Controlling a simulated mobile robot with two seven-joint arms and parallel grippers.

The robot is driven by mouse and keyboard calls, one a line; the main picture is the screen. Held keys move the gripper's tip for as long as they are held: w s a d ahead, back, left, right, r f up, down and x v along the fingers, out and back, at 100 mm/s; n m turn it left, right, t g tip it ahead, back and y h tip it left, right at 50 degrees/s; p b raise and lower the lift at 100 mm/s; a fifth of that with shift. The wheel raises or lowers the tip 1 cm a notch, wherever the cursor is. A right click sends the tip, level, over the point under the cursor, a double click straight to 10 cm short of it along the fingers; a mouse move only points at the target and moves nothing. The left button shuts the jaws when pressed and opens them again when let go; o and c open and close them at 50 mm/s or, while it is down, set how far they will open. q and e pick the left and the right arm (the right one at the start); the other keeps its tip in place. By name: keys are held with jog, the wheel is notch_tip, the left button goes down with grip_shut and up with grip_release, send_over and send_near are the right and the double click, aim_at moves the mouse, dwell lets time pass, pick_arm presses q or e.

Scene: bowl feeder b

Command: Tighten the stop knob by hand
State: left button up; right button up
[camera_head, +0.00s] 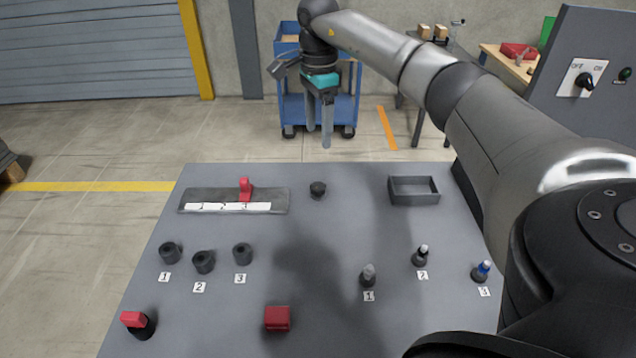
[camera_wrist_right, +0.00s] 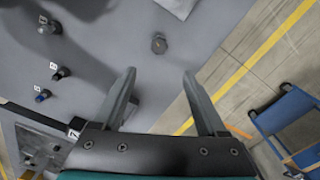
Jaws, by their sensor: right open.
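A small dark round knob (camera_head: 318,189), which looks like the stop knob, stands on the grey table near its far edge. It also shows in the right wrist view (camera_wrist_right: 159,43), with a small orange mark on top. A flat grey plate (camera_head: 277,195) with a red slider (camera_head: 245,188) and a white numbered strip lies left of it. My right gripper (camera_head: 319,138) is open and empty, fingers pointing down, above and apart from the knob. In the right wrist view the knob lies beyond the gap between the fingertips (camera_wrist_right: 159,72). My left gripper is out of view.
An open grey tray (camera_head: 414,203) stands right of the knob. Several black cups (camera_head: 203,262) and small bottles (camera_head: 367,276) stand nearer with number labels. A red block (camera_head: 277,319) and a red-topped black piece (camera_head: 138,324) are in front. A blue cart (camera_head: 300,110) stands behind the table.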

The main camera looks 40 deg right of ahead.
aim_at(318, 186)
notch_tip(318, 186, down, 15)
jog(key=shift+s+r+b, duration=0.1)
jog(key=shift+r+b, duration=0.05)
jog(key=shift+b, duration=0.4)
grip_shut()
dwell(0.4)
